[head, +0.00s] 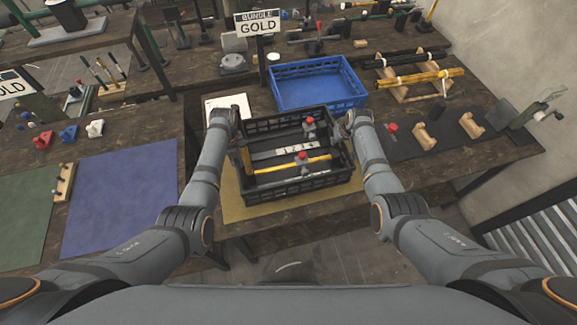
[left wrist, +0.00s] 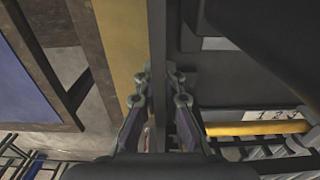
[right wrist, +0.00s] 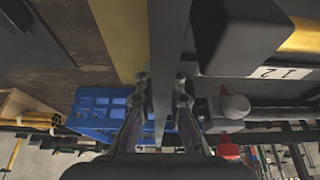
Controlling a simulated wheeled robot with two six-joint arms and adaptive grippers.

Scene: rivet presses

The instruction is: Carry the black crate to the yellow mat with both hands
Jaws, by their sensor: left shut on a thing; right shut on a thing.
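The black crate (head: 262,190) is in the middle of the head view, over the yellow mat (head: 235,209), which shows at its left and front. I cannot tell whether the crate touches the mat. Inside the crate are red-knobbed tools, a yellow bar and a strip with numbers. My left gripper (left wrist: 161,92) is shut on the crate's left wall. My right gripper (right wrist: 163,95) is shut on its right wall. In the head view the fingertips of both grippers are hard to make out.
A blue crate (head: 318,107) stands just behind the black crate. A white sheet (head: 228,104) lies behind it at left. A dark mat (head: 440,138) with wooden blocks lies to the right. Blue (head: 122,195) and green (head: 25,212) mats lie on the separate left table.

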